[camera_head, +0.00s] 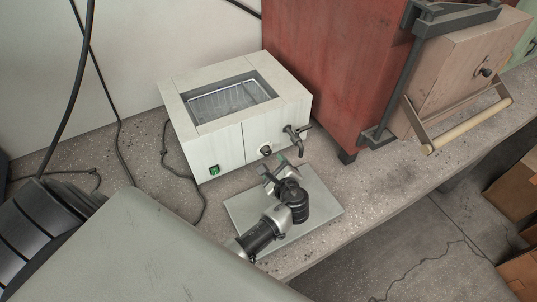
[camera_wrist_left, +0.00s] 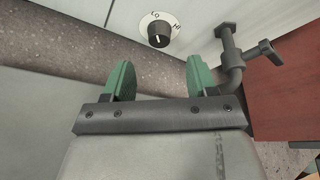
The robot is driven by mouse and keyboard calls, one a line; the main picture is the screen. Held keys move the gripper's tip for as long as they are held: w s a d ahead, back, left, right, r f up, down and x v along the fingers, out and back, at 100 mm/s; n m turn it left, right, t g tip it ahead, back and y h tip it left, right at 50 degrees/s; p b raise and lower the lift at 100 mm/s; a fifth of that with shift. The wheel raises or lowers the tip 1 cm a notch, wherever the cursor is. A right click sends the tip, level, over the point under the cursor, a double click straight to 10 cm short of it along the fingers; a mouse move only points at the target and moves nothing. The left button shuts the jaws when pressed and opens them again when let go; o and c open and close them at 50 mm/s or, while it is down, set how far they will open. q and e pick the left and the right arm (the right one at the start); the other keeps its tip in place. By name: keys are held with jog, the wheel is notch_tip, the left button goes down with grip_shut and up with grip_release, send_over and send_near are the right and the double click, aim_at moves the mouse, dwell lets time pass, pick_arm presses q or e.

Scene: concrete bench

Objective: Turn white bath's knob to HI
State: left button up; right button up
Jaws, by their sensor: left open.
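The white bath (camera_head: 225,148) stands on the bench with an open basin on top. Its front carries a round black knob (camera_head: 265,150) on a pale dial. In the left wrist view the knob (camera_wrist_left: 159,40) is close, with "LO" at upper left of it and "HI" at upper right. A light line on the knob points roughly up; its exact setting is hard to tell. My left gripper (camera_head: 274,171) is in front of the bath, below and short of the knob. In the wrist view its green fingers (camera_wrist_left: 158,80) are apart, empty, not touching the knob. My right gripper is not in view.
A tap (camera_head: 297,136) sticks out right of the knob; it also shows near the right finger in the wrist view (camera_wrist_left: 240,55). A green-lit switch (camera_head: 213,171) is at lower left. A grey plate (camera_head: 318,205) lies below my gripper. A red cabinet (camera_head: 335,65) stands right.

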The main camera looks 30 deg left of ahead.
aim_at(268, 154)
pick_arm(q)
jog(key=x, duration=0.7)
jog(key=shift+s, duration=0.1)
jog(key=c, duration=0.9)
